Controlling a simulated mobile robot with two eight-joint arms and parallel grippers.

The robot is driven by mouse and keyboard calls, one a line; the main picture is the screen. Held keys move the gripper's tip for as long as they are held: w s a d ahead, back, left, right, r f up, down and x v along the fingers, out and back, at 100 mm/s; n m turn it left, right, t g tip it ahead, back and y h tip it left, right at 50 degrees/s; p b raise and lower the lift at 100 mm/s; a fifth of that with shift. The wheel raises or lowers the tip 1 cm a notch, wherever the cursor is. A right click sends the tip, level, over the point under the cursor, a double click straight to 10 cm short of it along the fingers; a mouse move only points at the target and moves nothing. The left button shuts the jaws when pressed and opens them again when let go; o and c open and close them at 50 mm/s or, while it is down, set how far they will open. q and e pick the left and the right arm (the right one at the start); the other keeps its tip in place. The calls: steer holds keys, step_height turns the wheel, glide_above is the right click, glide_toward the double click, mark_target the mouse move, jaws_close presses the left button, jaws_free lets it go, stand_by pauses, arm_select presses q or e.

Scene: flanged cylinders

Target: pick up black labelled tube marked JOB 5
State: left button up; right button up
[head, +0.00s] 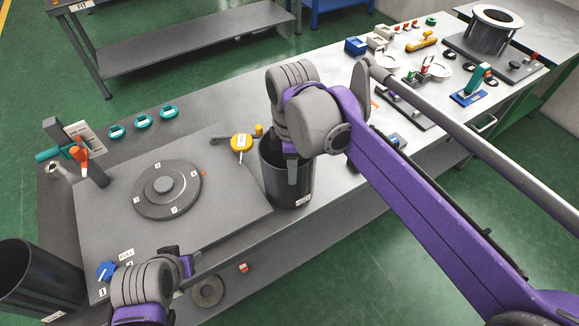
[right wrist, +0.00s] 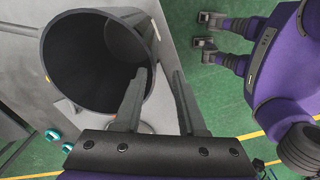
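A black open-topped tube (head: 304,182) stands upright at the front edge of the bench, with a small white label low on its side, too small to read. It also shows in the right wrist view (right wrist: 72,62), mouth towards the camera. My right gripper (head: 290,170) is at its rim; in the right wrist view its two fingers (right wrist: 158,78) are apart, one over the mouth and one outside the wall. A second black tube (head: 35,282) with a white label is at the lower left. My left gripper (head: 186,267) is low near the front edge, its fingers apart and empty.
A grey plate with a round dial (head: 168,190) lies left of the near tube. Several teal pieces (head: 143,122) line the back. A flanged cylinder (head: 492,30) stands far right. Fixtures crowd the right side.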

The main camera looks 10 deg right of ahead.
steer(key=f, duration=0.4)
steer(key=w+f, duration=0.1)
steer(key=f, duration=0.2)
steer(key=shift+d, duration=0.1)
steer(key=shift+s+r, duration=0.1)
jaws_close()
stand_by(1.2)
